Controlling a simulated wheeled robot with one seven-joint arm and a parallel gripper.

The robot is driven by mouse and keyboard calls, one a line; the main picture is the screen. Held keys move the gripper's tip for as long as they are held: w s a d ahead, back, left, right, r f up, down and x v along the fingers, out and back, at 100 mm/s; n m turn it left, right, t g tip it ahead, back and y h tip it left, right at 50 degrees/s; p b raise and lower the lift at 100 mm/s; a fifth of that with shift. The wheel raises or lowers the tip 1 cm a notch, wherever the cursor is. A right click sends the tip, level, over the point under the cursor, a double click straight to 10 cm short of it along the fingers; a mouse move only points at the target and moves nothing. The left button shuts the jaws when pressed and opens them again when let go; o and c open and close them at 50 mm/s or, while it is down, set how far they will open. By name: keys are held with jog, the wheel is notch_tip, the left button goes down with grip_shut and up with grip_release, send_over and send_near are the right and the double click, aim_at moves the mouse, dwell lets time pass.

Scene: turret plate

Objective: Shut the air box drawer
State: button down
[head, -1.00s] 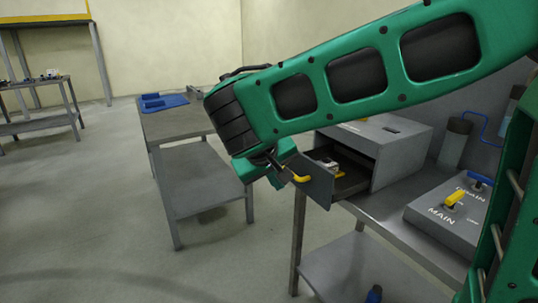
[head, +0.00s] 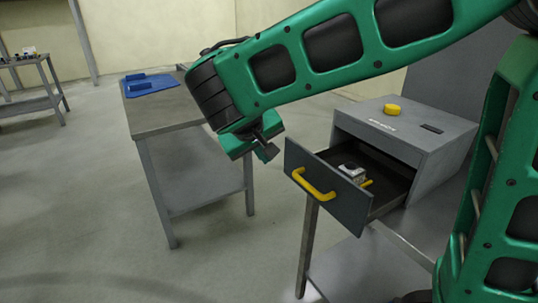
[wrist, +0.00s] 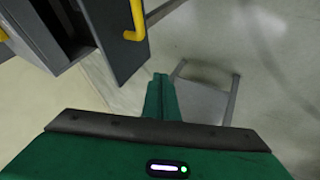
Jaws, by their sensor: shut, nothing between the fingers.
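The grey air box (head: 418,133) stands on the right-hand bench. Its drawer (head: 328,188) is pulled well out, with a yellow handle (head: 313,186) on its front. A small pale item with a yellow part (head: 354,175) lies inside the drawer. My gripper (head: 266,151) is shut and empty, to the left of the drawer front and apart from it. In the wrist view my gripper (wrist: 160,80) points past the drawer front (wrist: 113,35), and the handle (wrist: 136,20) shows at the top.
A yellow round knob (head: 392,110) sits on top of the air box. A second grey table (head: 165,118) with a blue tray (head: 152,86) stands at the left. Open floor lies between the table and the bench.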

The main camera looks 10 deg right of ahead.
send_near(286, 168)
notch_tip(286, 168, down, 3)
jog(key=a, duration=0.3)
jog(key=shift+w+d+f, duration=0.1)
jog(key=shift+w+d, duration=0.25)
jog(key=shift+d, duration=0.4)
jog(key=shift+w+d+f, duration=0.1)
jog(key=shift+w+d, duration=0.25)
jog(key=shift+d, duration=0.35)
jog(key=shift+w+d+f, duration=0.1)
jog(key=shift+w+d, duration=0.2)
jog(key=shift+d, duration=0.45)
